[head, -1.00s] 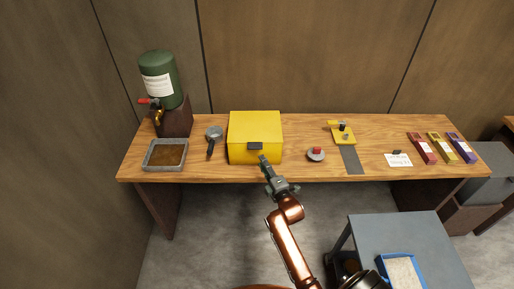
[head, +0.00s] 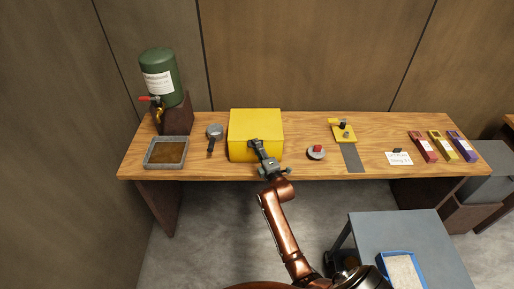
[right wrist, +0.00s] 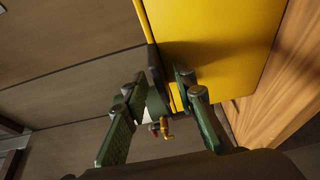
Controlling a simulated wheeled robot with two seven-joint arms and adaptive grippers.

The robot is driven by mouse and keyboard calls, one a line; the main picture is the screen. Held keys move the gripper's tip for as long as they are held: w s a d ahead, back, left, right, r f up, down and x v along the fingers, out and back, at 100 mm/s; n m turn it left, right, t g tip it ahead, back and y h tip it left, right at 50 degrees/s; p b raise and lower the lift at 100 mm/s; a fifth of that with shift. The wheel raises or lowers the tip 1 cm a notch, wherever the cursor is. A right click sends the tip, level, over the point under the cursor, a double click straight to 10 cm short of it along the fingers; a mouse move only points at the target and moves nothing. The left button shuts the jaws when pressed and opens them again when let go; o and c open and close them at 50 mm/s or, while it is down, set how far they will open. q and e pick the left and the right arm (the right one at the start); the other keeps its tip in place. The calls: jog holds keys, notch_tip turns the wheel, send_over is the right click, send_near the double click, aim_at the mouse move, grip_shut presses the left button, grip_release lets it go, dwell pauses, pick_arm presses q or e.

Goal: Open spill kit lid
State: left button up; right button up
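The spill kit is a yellow box (head: 255,124) on the wooden bench, and its lid is closed. Its yellow side fills the upper right of the right wrist view (right wrist: 215,35). My right gripper (head: 257,147) is at the front of the box, over the place of its dark latch. In the right wrist view the two green fingers (right wrist: 160,80) are apart, with the dark latch (right wrist: 154,70) showing between or just beyond their tips. I cannot tell whether they touch it. My left gripper is not in view.
A grey tray (head: 149,163) of brown material and a green drum (head: 160,72) with a tap stand at the left. A grey round tool (head: 214,131) lies left of the box. A red-buttoned disc (head: 316,155) sits close on its right.

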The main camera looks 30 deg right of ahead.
grip_shut()
dwell(0.6)
